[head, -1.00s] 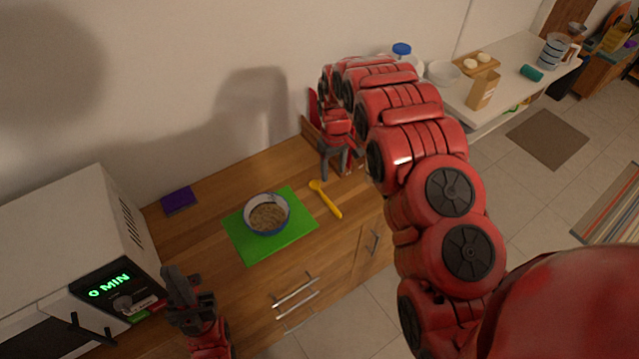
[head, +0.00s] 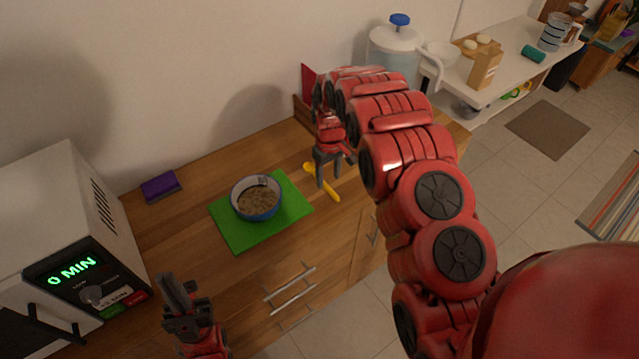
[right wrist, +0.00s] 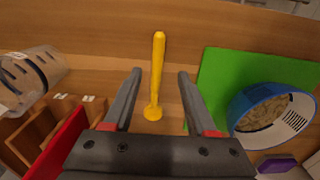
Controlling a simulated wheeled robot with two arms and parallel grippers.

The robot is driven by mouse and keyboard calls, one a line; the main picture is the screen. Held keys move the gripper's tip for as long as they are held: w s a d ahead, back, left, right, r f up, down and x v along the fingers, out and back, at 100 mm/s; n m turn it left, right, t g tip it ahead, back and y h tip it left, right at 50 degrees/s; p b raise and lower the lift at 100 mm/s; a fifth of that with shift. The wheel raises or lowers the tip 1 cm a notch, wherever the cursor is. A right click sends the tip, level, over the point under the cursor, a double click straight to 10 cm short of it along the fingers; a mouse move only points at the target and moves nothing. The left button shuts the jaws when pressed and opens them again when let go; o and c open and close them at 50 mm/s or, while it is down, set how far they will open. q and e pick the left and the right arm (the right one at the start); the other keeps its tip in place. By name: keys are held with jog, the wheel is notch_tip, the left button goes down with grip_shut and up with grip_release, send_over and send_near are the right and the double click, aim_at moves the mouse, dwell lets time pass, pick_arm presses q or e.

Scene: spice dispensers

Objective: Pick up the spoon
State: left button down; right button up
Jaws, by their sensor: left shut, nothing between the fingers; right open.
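The yellow spoon (head: 324,184) lies on the wooden counter to the right of a green mat in the head view. In the right wrist view the spoon (right wrist: 158,70) lies lengthwise between the open fingers, its rounded end nearer the gripper. My right gripper (head: 327,183) is open and hangs over the spoon, partly hiding it. In the right wrist view that gripper (right wrist: 155,85) shows empty, with a finger on each side of the spoon. I cannot tell its exact height above the counter. My left gripper (head: 172,288) is shut and empty, near the microwave.
A blue bowl of oats (head: 257,212) stands on the green mat (head: 236,238), close to the spoon. A purple sponge (head: 161,186) lies behind, and a microwave (head: 62,215) stands at the left. A red item beside a wooden rack (right wrist: 60,145) is near the right gripper.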

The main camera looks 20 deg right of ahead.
aim_at(330, 189)
jog(key=shift+d+f+p, duration=0.1)
jog(key=shift+f+p, duration=0.1)
jog(key=shift+p, duration=0.1)
notch_tip(330, 189, down, 3)
jog(key=shift+s+d+f+p, duration=0.1)
jog(key=shift+d+p, duration=0.05)
jog(key=shift+p, duration=0.7)
jog(key=shift+f, duration=0.55)
grip_shut()
